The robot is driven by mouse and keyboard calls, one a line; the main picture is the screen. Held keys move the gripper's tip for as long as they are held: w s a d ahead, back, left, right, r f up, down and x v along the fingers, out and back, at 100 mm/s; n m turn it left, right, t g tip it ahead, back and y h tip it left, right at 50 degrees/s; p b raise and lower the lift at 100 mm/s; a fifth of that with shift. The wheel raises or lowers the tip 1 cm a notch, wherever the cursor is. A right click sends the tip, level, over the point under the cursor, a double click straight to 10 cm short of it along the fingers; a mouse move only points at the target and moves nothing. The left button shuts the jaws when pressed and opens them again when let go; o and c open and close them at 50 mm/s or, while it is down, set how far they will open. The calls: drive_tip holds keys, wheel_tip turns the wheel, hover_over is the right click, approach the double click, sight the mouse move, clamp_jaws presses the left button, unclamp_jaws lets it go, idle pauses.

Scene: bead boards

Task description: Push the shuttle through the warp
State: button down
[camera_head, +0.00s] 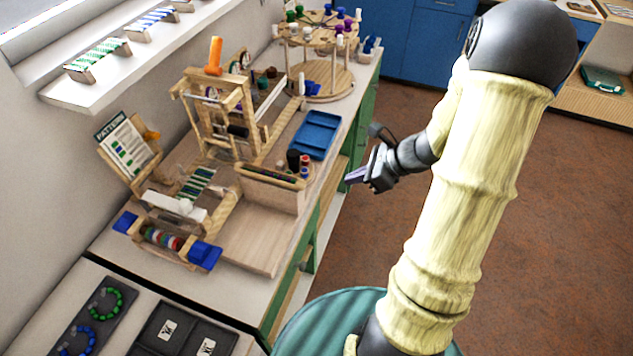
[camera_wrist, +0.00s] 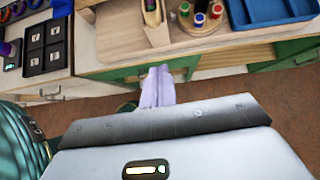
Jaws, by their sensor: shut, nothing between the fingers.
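My gripper (camera_head: 355,176) is shut and empty, out over the floor side of the bench, to the right of the loom. In the wrist view its pale lilac fingers (camera_wrist: 158,88) are together, in front of the green bench side. The wooden loom (camera_head: 222,108) stands on the bench, with dark green and white strands of warp (camera_head: 196,184) at its front. A long wooden holder (camera_head: 272,188) with a dark-topped piece in it lies right of the warp. In the wrist view a slim boat-shaped wooden piece (camera_wrist: 152,14), possibly the shuttle, sits there. Gripper and piece are apart.
A blue tray (camera_head: 316,135) and small spools (camera_head: 304,168) stand near the bench edge. A round wooden stand with coloured pegs (camera_head: 327,78) is at the back. A pattern board (camera_head: 124,145) leans left. The brown floor (camera_head: 345,240) beside the bench is clear.

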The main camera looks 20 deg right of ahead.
drive_tip(key=w+a+f, duration=0.5)
drive_tip(key=a+f, duration=0.1)
drive_tip(key=a, duration=0.2)
drive_tip(key=shift+w+p, duration=0.25)
drive_tip(key=shift+p, duration=0.15)
drive_tip(key=shift+w, duration=0.1)
